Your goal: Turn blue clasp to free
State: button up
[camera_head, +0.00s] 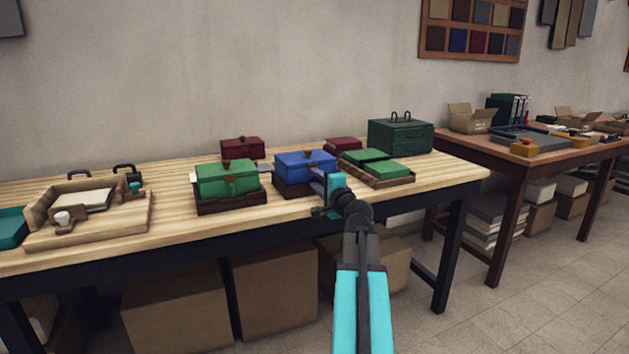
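A blue box (300,163) with a closed-looking lid sits in a dark tray (290,188) near the middle of the light wooden bench. A small brownish clasp (308,154) shows on the upper front of the blue box; its exact turn is too small to tell. My gripper (319,186) is at the end of my teal and black arm, close to the front right corner of the blue box. The wrist hides part of that corner. I cannot tell whether the fingers touch the box or whether they are open.
A green box (227,178) in its tray stands left of the blue one. Green covers (386,170) lie in a tray to the right. Dark red boxes (242,148) and a dark green case (400,136) stand behind. A wooden fixture (125,221) is on the left.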

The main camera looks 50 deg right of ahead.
jog(key=b+v, duration=0.9)
jog(key=v, duration=0.3)
jog(key=shift+s, duration=0.25)
dwell(0.7)
jog(key=shift+s+a, duration=0.1)
jog(key=shift+a, duration=0.1)
jog(key=shift+s+f, duration=0.1)
dwell(0.5)
